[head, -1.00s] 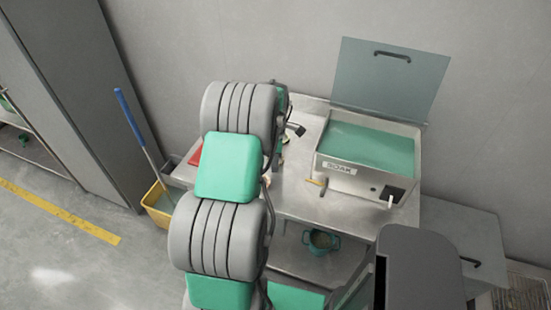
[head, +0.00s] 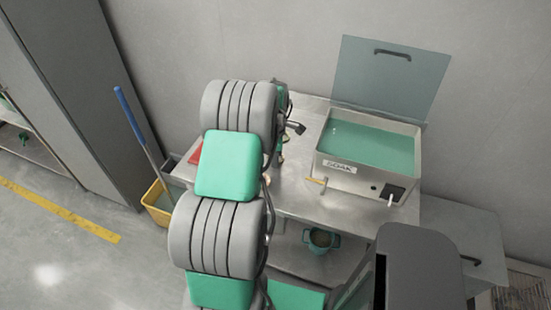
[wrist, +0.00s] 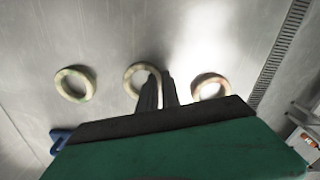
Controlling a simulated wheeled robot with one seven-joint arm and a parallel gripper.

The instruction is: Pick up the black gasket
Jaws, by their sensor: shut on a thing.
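Three pale tan rings lie in a row on a metal surface in the wrist view: a left ring (wrist: 75,84), a middle ring (wrist: 128,80) and a right ring (wrist: 211,79). None looks black, and I see no plainly black gasket. My gripper (wrist: 158,82) has its dark fingers close together at the right side of the middle ring. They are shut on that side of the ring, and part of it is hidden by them. Whether the ring is lifted off the surface I cannot tell. In the head view my arm hides the gripper and the rings.
A steel bench (head: 293,190) carries an open tub (head: 340,182) of teal liquid with its lid (head: 392,80) raised. A teal pot (head: 320,240) stands on the shelf below. A yellow bucket (head: 157,205) with a blue-handled tool is left. A dark blue object (wrist: 60,138) lies near the left ring.

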